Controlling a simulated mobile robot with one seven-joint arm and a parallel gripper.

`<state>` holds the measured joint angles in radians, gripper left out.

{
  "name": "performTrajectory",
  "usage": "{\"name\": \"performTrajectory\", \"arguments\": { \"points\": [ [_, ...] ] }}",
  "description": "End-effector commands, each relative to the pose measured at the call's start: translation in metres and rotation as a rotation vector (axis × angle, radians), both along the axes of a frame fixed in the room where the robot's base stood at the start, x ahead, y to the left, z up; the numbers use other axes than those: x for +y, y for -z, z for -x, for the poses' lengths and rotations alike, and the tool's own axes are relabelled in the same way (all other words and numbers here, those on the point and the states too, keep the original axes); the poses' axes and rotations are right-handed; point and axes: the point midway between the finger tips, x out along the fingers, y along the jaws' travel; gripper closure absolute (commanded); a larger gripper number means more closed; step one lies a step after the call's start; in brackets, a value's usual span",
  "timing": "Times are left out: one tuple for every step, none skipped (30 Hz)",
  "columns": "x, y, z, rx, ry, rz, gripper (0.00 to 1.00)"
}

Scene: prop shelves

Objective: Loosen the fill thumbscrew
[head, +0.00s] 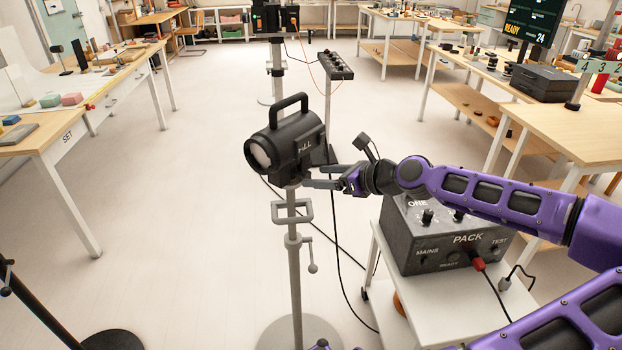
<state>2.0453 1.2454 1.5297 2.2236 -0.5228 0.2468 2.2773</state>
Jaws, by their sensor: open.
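The fill lamp (290,140), a black head marked FILL with a handle on top, sits on a grey stand (294,255) in the middle of the head view. My gripper (308,177) comes in from the right, just under the lamp's right side. Its fingers point left toward the joint between lamp and stand and are open. I cannot tell whether they touch anything. The fill thumbscrew cannot be made out; the fingers and lamp may hide it.
A grey box marked PACK (440,240) stands on a white cart (400,290) under my arm. Dark cables run down to the floor behind the stand. The SET table (70,140) is at left. The floor between is clear.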

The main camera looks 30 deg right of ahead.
Motion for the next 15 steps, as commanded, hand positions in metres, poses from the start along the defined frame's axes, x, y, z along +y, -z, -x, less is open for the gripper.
{"name": "performTrajectory", "arguments": {
  "points": [
    [0.004, 0.004, -0.007, 0.000, -0.005, 0.002, 0.30],
    [0.004, 0.006, -0.011, 0.002, -0.004, 0.001, 0.30],
    [0.006, 0.008, -0.015, 0.001, -0.003, 0.001, 0.30],
    [0.006, 0.009, -0.018, 0.000, -0.002, 0.002, 0.30],
    [0.007, 0.010, -0.020, 0.000, -0.002, 0.002, 0.30],
    [0.008, 0.011, -0.023, 0.000, -0.002, 0.002, 0.30],
    [0.009, 0.011, -0.025, 0.001, -0.001, 0.001, 0.30],
    [0.009, 0.012, -0.026, 0.001, 0.000, 0.001, 0.30],
    [0.009, 0.012, -0.027, 0.000, 0.000, 0.001, 0.30],
    [0.010, 0.013, -0.028, 0.000, 0.001, 0.000, 0.30],
    [0.010, 0.013, -0.028, 0.000, 0.001, 0.000, 0.30],
    [0.010, 0.013, -0.029, 0.000, 0.001, 0.000, 0.30],
    [0.010, 0.013, -0.029, 0.000, 0.001, 0.000, 0.30],
    [0.010, 0.013, -0.029, 0.000, 0.001, 0.000, 0.30],
    [0.010, 0.013, -0.029, 0.000, 0.001, 0.000, 0.30]
  ]
}}
